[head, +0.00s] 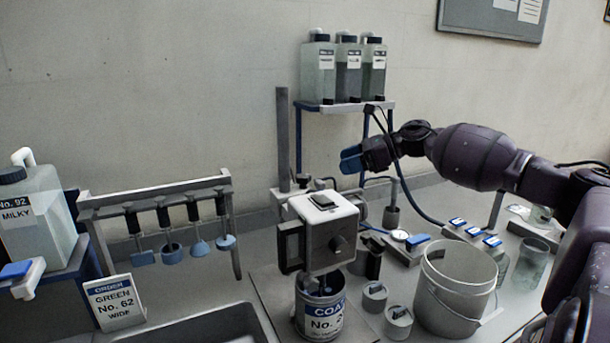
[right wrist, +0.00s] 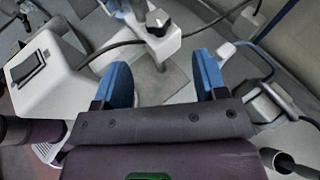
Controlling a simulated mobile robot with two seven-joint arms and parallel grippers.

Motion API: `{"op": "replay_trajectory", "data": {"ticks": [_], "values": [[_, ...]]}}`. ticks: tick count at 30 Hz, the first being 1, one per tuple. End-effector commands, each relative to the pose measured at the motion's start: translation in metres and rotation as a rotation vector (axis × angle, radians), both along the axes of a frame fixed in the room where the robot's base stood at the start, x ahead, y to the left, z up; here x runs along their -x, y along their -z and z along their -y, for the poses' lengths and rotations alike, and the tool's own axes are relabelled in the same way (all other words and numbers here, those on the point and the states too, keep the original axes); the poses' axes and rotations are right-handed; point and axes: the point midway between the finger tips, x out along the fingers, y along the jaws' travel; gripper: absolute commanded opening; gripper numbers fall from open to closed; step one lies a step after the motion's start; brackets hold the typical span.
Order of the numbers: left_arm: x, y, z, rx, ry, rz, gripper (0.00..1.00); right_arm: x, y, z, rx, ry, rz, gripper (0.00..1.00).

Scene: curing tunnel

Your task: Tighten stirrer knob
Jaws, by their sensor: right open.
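In the right wrist view the white stirrer housing (right wrist: 45,85) is at the left, and a black knob (right wrist: 157,22) sits on a pale clamp block beyond the fingertips. My right gripper (head: 351,158) has blue fingers and is open and empty, above and behind the stirrer. It also shows in the right wrist view (right wrist: 162,72), apart from the black knob. My left gripper is out of view.
A rack with hanging stirring tools (head: 165,215), an order card (head: 114,302) and a milky container (head: 38,215) are at the left. A shelf of bottles (head: 345,68) stands behind. A bucket (head: 455,285), small pots and blue-topped parts crowd the right. Cables run near my right arm.

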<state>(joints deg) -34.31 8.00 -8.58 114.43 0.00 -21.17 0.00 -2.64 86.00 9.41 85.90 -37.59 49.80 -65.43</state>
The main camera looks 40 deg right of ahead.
Motion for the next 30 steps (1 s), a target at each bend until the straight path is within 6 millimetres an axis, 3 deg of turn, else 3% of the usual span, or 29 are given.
{"op": "replay_trajectory", "data": {"ticks": [9, 22, 30], "values": [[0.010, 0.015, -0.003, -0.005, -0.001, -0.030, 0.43, -0.014, 0.010, -0.014, -0.013, -0.006, -0.016, 0.66], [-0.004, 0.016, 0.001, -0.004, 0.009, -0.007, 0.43, -0.052, 0.030, -0.044, -0.015, -0.005, -0.014, 0.66], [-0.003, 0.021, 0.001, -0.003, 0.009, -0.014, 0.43, -0.071, 0.039, -0.058, -0.013, -0.003, -0.014, 0.66]]}}
